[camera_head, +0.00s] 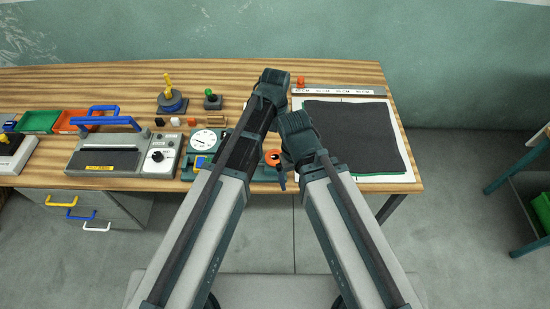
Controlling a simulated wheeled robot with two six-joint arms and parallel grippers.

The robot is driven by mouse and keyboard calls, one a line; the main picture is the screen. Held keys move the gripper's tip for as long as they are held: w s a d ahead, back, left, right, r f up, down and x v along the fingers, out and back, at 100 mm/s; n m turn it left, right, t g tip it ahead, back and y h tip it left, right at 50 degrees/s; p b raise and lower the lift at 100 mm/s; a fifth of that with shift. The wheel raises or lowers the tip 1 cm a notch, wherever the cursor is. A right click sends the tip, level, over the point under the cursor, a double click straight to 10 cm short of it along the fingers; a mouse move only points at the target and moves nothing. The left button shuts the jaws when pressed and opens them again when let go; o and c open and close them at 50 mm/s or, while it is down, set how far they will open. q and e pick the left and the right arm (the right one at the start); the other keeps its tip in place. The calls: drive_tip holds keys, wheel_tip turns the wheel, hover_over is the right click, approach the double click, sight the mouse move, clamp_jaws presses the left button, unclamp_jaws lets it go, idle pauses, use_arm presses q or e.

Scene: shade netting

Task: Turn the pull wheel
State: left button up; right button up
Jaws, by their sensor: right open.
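An orange round part (272,157) with a dark centre shows on the bench near its front edge, partly hidden by my arms; it looks like the pull wheel. My right gripper (281,180) points down just beside its lower right, small and dark. It is open, and I cannot tell whether it touches the orange part. My left arm reaches across the bench and hides part of the dark green device (187,170) around the wheel. My left gripper does not show.
A white-faced gauge (205,139) and a grey box with a knob (160,155) stand left of my arms. A dark netting sheet (355,135) lies on a white board at right, below a metal ruler (345,91). A blue-handled press (104,150) stands farther left.

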sight(273, 161)
use_arm(q)
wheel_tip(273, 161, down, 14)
drive_tip(key=b, duration=1.3)
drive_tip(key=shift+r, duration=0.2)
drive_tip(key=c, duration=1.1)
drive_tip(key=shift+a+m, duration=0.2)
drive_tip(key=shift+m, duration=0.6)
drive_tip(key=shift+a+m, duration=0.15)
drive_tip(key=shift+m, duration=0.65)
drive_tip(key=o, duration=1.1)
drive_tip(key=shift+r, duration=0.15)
